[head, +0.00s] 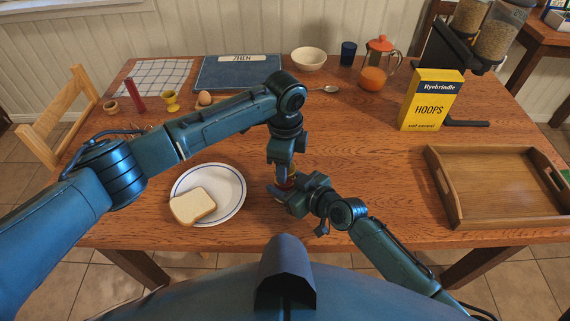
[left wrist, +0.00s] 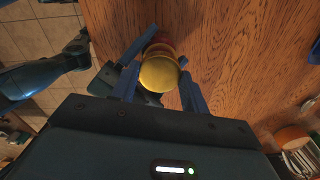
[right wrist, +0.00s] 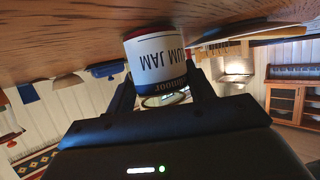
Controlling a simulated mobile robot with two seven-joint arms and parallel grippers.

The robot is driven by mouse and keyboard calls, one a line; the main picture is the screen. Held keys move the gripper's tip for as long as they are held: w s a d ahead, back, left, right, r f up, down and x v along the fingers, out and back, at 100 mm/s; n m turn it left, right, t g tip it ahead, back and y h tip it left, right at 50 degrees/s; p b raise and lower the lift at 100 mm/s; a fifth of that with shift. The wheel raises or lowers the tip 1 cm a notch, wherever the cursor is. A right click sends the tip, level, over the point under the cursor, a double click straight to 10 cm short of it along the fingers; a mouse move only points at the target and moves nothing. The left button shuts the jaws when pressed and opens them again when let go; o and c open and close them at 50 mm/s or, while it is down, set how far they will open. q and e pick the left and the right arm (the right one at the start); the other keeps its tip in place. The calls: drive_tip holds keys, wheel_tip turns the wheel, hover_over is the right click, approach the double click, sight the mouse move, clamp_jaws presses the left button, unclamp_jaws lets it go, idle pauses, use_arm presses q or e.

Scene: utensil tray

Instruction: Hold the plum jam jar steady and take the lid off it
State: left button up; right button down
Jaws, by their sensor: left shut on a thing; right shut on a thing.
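The plum jam jar (right wrist: 155,58) shows its white label upside down in the right wrist view, between the fingers of my right gripper (right wrist: 160,95). My right gripper (head: 283,191) is shut on the jar from the side. The round gold lid (left wrist: 160,74) lies between the fingers of my left gripper (left wrist: 160,88), which comes from above and is shut on it. The red of the jar shows just beyond the lid. I cannot tell whether lid and jar touch.
A white plate (head: 238,204) with a bread slice (head: 192,206) is left of the jar. A wooden tray (head: 440,190) and a yellow cereal box (head: 431,100) stand to the right. Table between jar and tray is clear. A board, bowl and orange-lidded pot are at the back.

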use_arm(q)
drive_tip(key=shift+r, duration=0.2)
drive_tip(key=shift+r, duration=1.95)
use_arm(e)
drive_tip(key=shift+c, duration=2.3)
unclamp_jaws()
drive_tip(key=shift+s+d, duration=0.1)
